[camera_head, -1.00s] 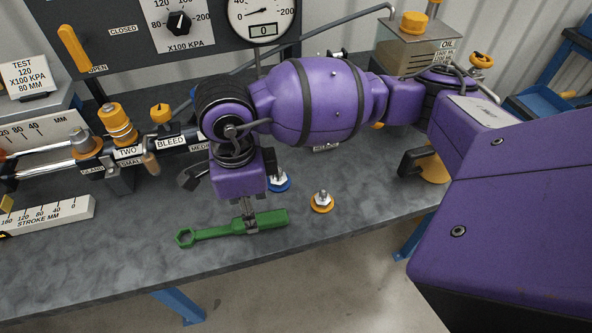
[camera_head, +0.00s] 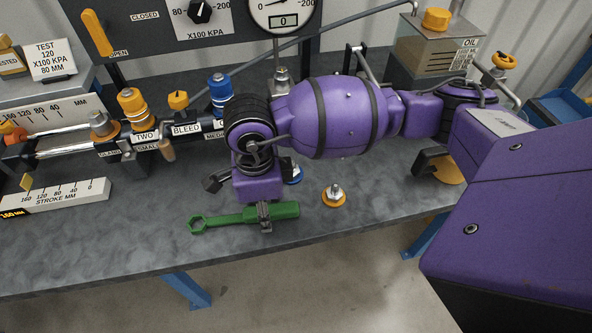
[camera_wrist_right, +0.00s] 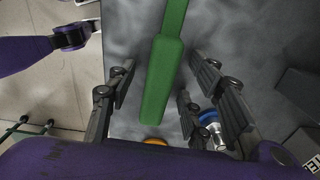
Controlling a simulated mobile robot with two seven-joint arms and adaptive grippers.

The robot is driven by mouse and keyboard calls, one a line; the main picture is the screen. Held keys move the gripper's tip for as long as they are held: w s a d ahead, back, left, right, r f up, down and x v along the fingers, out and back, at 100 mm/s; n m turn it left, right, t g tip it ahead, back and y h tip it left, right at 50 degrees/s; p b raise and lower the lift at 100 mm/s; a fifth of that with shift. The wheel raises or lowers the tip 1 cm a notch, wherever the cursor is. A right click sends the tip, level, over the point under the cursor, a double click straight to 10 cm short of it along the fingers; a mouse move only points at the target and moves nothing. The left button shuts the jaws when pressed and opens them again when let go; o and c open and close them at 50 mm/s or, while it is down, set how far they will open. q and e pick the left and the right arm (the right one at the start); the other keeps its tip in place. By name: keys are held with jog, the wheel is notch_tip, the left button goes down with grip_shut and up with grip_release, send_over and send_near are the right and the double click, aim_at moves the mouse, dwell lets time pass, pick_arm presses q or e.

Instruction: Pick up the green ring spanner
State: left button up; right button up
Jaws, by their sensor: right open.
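The green ring spanner (camera_head: 232,218) lies on the grey bench near its front edge. Its ring end points left and its thick handle points right. My right gripper (camera_head: 265,217) is low over the handle, pointing down. In the right wrist view the green handle (camera_wrist_right: 162,85) runs between the spread fingers of my right gripper (camera_wrist_right: 160,95), with a gap visible on each side. The gripper is open and holds nothing.
A coupler with an orange base (camera_head: 334,196) stands on the bench right of the spanner. A blue-based coupler (camera_head: 296,174) is partly hidden behind my right wrist. A stroke scale block (camera_head: 55,197) lies at left. The bench in front of the spanner is clear.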

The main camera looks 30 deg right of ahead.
jog(key=shift+w, duration=0.1)
grip_shut()
dwell(0.3)
jog(key=shift+r, duration=0.7)
notch_tip(320, 180, up, 3)
jog(key=shift+a+f, duration=0.1)
jog(key=s+a+r, duration=0.9)
jog(key=s, duration=0.1)
jog(key=shift+s+r, duration=0.15)
jog(key=shift+s, duration=0.15)
